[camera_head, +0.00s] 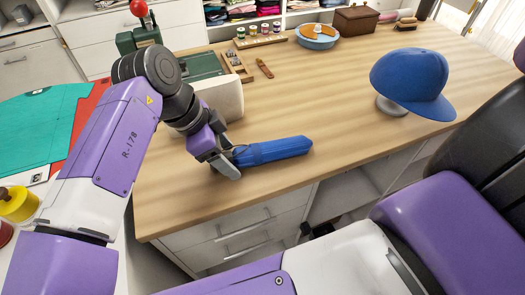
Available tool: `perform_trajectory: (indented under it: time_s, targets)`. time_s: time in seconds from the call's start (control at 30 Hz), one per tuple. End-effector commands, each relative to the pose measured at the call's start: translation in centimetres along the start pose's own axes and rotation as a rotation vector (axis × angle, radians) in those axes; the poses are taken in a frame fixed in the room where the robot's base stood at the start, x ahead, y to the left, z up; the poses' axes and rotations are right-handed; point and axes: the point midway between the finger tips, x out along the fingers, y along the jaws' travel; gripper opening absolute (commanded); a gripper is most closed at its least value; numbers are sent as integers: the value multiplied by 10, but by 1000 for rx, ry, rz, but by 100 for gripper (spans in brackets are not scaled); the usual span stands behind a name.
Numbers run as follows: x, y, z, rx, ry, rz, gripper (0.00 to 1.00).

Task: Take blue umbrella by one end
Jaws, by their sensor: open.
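The folded blue umbrella (275,150) lies on the wooden tabletop, its long side running left to right near the front edge. Its right end is free and in plain view. My gripper (233,163) is open at the umbrella's left end, low over the table. One finger shows on the near side of that end. The gripper hides part of the left end, so I cannot tell whether the fingers touch it.
A blue cap on a stand (411,84) is at the right. A white rounded object (222,97) stands close behind my wrist. A blue bowl (318,38), a brown box (356,20) and a spool rack (260,37) are at the back. The middle tabletop is clear.

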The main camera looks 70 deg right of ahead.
Motion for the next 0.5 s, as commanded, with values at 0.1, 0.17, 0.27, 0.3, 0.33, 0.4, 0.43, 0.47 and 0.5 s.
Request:
perform_trajectory:
  time_s: [0.1,0.17,0.27,0.3,0.33,0.4,0.43,0.47,0.5]
  targets:
    - [4,0,0,0,-1,-1,67]
    - [5,0,0,0,-1,-1,67]
    - [4,0,0,0,0,-1,67]
    - [4,0,0,0,0,-1,63]
    - [4,0,0,0,0,-1,57]
    - [4,0,0,0,0,-1,44]
    - [4,0,0,0,0,-1,38]
    - [4,0,0,0,0,-1,32]
    - [4,0,0,0,0,-1,24]
